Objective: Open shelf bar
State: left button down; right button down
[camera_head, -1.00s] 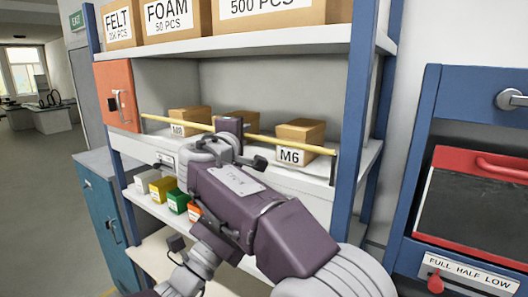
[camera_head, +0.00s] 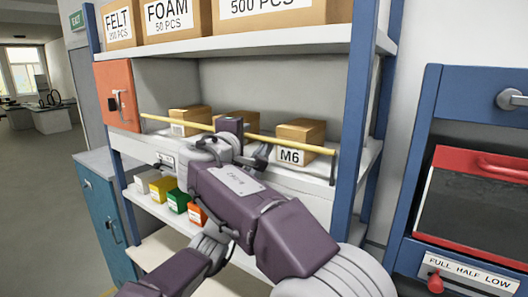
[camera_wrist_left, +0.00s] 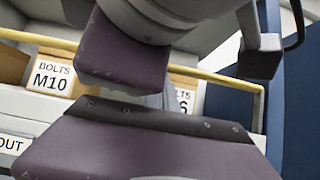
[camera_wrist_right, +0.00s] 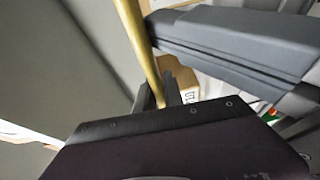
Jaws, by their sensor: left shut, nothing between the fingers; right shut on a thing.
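The yellow shelf bar (camera_head: 298,145) runs across the front of the middle shelf, sloping down to the right in the head view. Its right end meets a dark upright bracket (camera_head: 333,168) by the blue post. My right gripper (camera_wrist_right: 160,92) is shut on the bar near its middle; my right arm hides part of that stretch. The bar (camera_wrist_right: 136,38) also runs up from the fingers in the right wrist view.
Cardboard bolt boxes, including M6 (camera_head: 300,133), stand behind the bar. An orange cabinet (camera_head: 117,95) is at the shelf's left end. Small coloured bins (camera_head: 178,200) sit below. A blue frame with a red-edged panel (camera_head: 478,160) stands right. The floor at left is open.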

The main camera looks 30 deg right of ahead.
pick_arm(q)
jog(key=shift+d, duration=0.1)
pick_arm(e)
jog(key=shift+f, duration=0.15)
pick_arm(q)
jog(key=shift+s+a+r, duration=0.15)
jog(key=shift+a+r, duration=0.2)
jog(key=shift+a, duration=0.1)
jog(key=shift+r, duration=0.1)
pick_arm(e)
jog(key=c, duration=1.5)
grip_release()
jog(key=shift+w+d, duration=0.1)
pick_arm(q)
jog(key=shift+w, duration=0.2)
pick_arm(e)
jog(key=shift+o, duration=0.2)
jog(key=shift+w, duration=0.1)
